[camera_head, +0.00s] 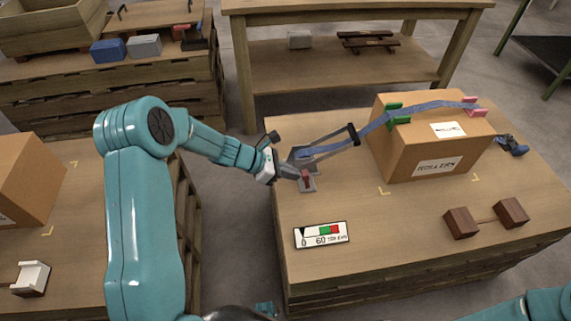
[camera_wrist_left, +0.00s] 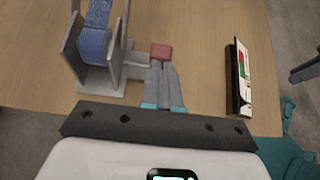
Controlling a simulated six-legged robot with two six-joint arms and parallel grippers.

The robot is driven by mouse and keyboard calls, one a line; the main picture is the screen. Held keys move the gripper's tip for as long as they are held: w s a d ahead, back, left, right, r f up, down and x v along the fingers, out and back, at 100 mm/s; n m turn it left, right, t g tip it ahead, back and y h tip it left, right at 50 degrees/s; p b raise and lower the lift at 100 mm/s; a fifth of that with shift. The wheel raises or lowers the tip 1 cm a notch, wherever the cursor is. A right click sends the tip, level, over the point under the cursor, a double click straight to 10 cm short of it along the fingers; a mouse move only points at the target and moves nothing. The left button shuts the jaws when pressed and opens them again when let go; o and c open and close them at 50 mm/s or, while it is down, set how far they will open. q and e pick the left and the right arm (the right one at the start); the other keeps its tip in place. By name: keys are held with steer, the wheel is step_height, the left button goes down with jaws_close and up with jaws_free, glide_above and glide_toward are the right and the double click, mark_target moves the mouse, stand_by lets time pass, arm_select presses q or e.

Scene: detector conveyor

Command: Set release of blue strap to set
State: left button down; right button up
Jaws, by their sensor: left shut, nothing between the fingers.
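The blue strap (camera_head: 340,145) runs from a grey ratchet frame (camera_head: 300,155) at the table's left edge up over a cardboard box (camera_head: 411,153). In the left wrist view the strap (camera_wrist_left: 97,20) enters the grey frame (camera_wrist_left: 98,78) at upper left. A small red release tab (camera_head: 306,175) sits on the near side of the frame; it also shows in the left wrist view (camera_wrist_left: 161,52). My left gripper (camera_head: 296,174) is shut and empty, its fingertips (camera_wrist_left: 162,68) right at the red tab. Whether they touch it I cannot tell. My right gripper is out of view.
A gauge plate (camera_head: 322,235) with green and red bands stands in front of the ratchet. Two brown blocks (camera_head: 461,223) joined by a bar lie at the right. Green (camera_head: 398,117) and pink corner pieces sit under the strap. The table's middle front is clear.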

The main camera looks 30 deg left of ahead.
mark_target(305, 173)
arm_select(q)
steer(key=w+d+r+g+y+p, duration=0.1)
steer(key=d+r+y+p, duration=0.1)
steer(key=p, duration=0.3)
steer(key=shift+w+r+g, duration=0.1)
steer(key=shift+w+g, duration=0.05)
steer(key=shift+g, duration=0.25)
steer(key=shift+w+d+f+p, duration=0.25)
steer(key=shift+w+d+p, duration=0.15)
steer(key=shift+p, duration=0.3)
steer(key=shift+w+d+f, duration=0.1)
steer(key=shift+w+d, duration=0.15)
steer(key=shift+d, duration=0.1)
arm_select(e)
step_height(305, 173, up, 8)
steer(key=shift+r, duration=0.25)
arm_select(q)
steer(key=shift+r+p, duration=0.7)
steer(key=shift+r, duration=0.15)
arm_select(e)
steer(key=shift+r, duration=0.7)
arm_select(q)
steer(key=shift+a, duration=0.1)
